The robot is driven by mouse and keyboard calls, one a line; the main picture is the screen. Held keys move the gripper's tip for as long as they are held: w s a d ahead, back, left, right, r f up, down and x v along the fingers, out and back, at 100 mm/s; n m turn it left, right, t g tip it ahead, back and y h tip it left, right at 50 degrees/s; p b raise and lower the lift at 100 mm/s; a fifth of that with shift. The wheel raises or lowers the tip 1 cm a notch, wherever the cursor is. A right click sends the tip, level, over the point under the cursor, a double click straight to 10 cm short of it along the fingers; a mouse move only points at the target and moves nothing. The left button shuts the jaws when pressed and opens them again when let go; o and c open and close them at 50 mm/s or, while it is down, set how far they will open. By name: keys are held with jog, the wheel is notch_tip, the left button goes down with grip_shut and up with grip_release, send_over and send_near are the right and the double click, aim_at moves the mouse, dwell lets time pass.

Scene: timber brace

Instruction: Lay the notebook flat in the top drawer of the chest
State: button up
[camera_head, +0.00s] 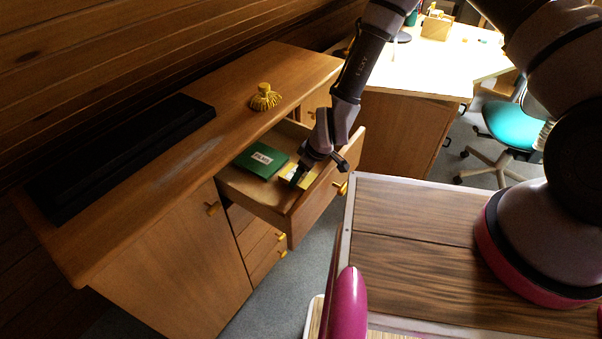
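The chest (165,225) stands at the left, with its top drawer (272,205) pulled out. A green notebook (250,164) with a white label lies inside the drawer, toward its left back part, and looks flat. My gripper (295,179) reaches down into the drawer just right of the notebook, with a small visible gap between them. A yellow thing (312,174) shows beside and behind the fingers, partly hidden by them. The fingers are dark and small, so I cannot tell whether they are open, shut or touching it.
A yellow brush-like object (264,98) and a long black object (125,150) lie on the chest top. More drawers with yellow knobs sit below the open one. A bright desk (430,70) and a teal chair (515,127) stand behind. Grey floor shows between.

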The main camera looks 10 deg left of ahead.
jog(key=shift+f, duration=0.15)
jog(key=o, duration=1.3)
jog(key=v, duration=1.2)
